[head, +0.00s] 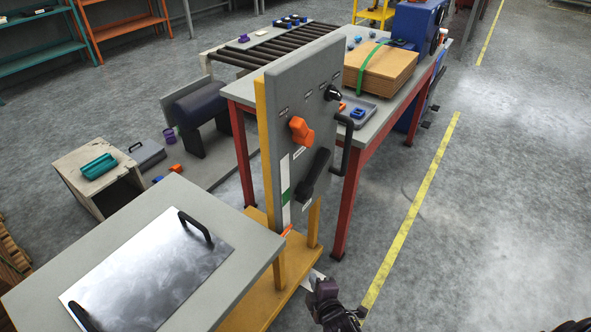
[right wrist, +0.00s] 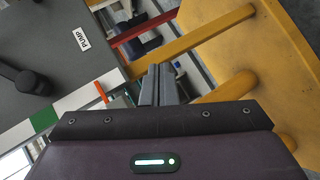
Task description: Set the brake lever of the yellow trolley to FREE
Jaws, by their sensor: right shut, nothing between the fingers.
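A yellow base with posts (head: 262,300) carries an upright grey panel (head: 312,110); I cannot tell whether this is the yellow trolley. A small orange piece (head: 287,230) shows low at the panel's bottom edge; I cannot tell whether it is the brake lever, and no FREE marking is readable. My right gripper (head: 318,284) is low, near the base's right end. In the right wrist view its fingers (right wrist: 158,76) are together and empty, in front of yellow parts (right wrist: 255,80). My left gripper is out of view.
The panel bears an orange knob (head: 301,131), a black lever (head: 316,174) and a black handle (head: 345,140). A grey table with a metal plate (head: 150,265) stands at left. A red-legged bench (head: 345,200) stands behind. Floor at right is clear beyond a yellow line (head: 410,210).

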